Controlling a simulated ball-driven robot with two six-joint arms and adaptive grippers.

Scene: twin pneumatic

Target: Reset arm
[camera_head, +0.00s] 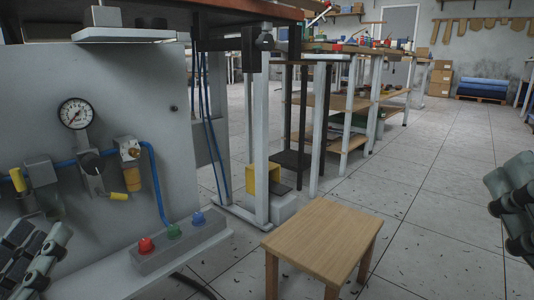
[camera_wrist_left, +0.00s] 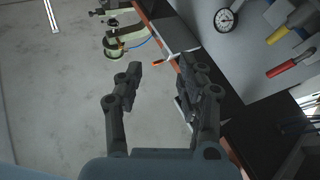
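My left gripper (camera_head: 36,238) is at the lower left of the head view, in front of the grey pneumatic panel (camera_head: 135,100). The left wrist view shows the left gripper (camera_wrist_left: 160,75) with its two dark fingers spread apart and nothing between them. My right gripper (camera_head: 515,200) is at the right edge of the head view, over the floor and partly cut off by the frame. Its fingertips and the gap between them are not clear.
The panel carries a pressure gauge (camera_head: 76,113), a blue hose and a box with red (camera_head: 146,245), green and blue buttons. A wooden stool (camera_head: 322,238) stands in front. Workbenches line the back.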

